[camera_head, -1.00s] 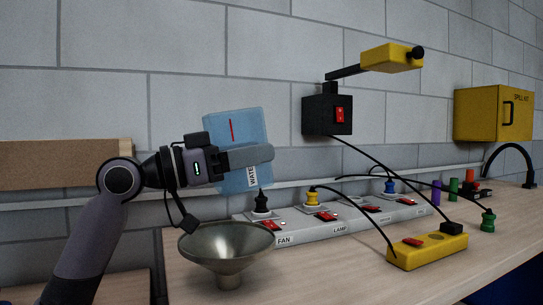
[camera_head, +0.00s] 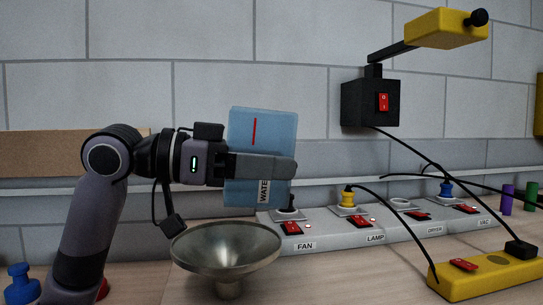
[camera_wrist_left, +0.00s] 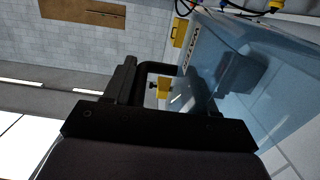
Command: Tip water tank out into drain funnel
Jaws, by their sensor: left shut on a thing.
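The water tank (camera_head: 262,130) is a translucent blue box with a red line and a label reading "WATE…". The line and lettering run nearly vertically in the head view. My left gripper (camera_head: 280,168) is shut on the tank, its finger across the front face. In the left wrist view the tank (camera_wrist_left: 240,85) fills the right side. The metal drain funnel (camera_head: 228,245) stands on the bench below the gripper. The tank's lower edge shows above and right of the funnel's bowl, apart from it. No water stream shows. My right gripper is out of view.
A grey power strip (camera_head: 335,232) with plugs and red switches lies right of the funnel. A yellow power block (camera_head: 485,277) is at front right. A black switch box (camera_head: 370,103) and yellow lamp head (camera_head: 445,28) are above. Blue (camera_head: 20,285) and red pieces show at lower left.

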